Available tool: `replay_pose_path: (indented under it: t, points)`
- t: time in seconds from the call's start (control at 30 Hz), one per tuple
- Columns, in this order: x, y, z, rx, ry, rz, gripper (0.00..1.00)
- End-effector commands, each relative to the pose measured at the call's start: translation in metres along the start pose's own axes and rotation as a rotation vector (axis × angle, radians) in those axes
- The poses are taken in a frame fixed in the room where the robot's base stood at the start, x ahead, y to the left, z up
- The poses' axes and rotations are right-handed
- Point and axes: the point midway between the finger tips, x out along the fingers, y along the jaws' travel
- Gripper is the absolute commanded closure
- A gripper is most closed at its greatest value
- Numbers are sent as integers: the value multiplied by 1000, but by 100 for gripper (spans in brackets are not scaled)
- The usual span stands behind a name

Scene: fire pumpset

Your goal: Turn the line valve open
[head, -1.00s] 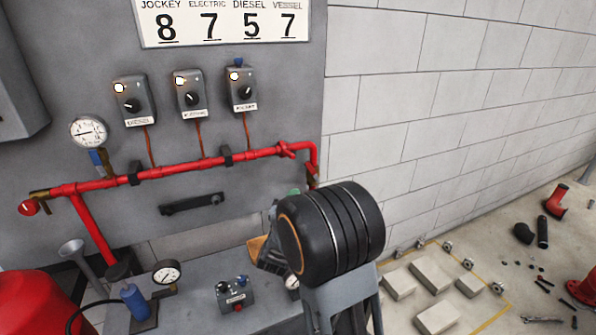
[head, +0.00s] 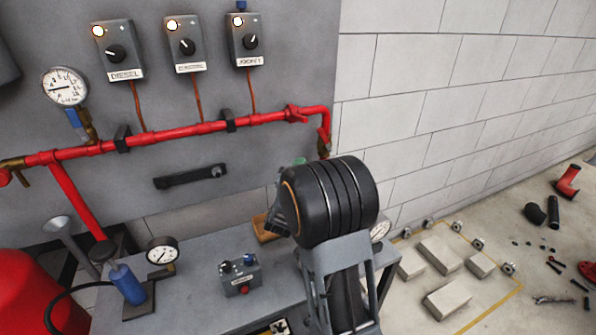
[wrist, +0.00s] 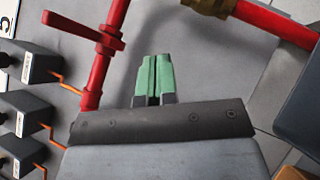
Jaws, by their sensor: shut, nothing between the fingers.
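A red lever valve (head: 293,113) sits on the red pipe (head: 185,132) along the grey panel, near the pipe's right end. In the wrist view its red handle (wrist: 80,30) lies crosswise to the pipe, at a slant. My gripper (wrist: 153,70) has green fingertips pressed together, with nothing between them. It is apart from the handle, to the right of it and lower in the wrist view. In the head view my wrist hides most of the gripper; only a bit of green shows.
Three control boxes (head: 186,45) hang above the pipe. A gauge (head: 64,87) with a blue handle is at left. A bench (head: 200,285) below carries a small gauge (head: 162,251), a blue cylinder (head: 127,284) and a button box (head: 240,275). Blocks (head: 440,254) lie on the floor at right.

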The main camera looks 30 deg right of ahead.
Motion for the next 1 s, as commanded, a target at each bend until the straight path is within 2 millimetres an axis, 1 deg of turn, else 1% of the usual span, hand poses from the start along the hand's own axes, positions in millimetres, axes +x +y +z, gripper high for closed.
replay_pose_path:
  t: [0.03,0.2,0.3,0.4,0.63,1.0]
  points:
    - [11,1,1,0,-4,0,100]
    - [43,1,0,0,-2,1,100]
    - [58,1,1,-1,-1,1,100]
    - [66,2,12,0,0,1,100]
    - [79,2,24,0,2,2,100]
    - [81,1,27,1,4,2,100]
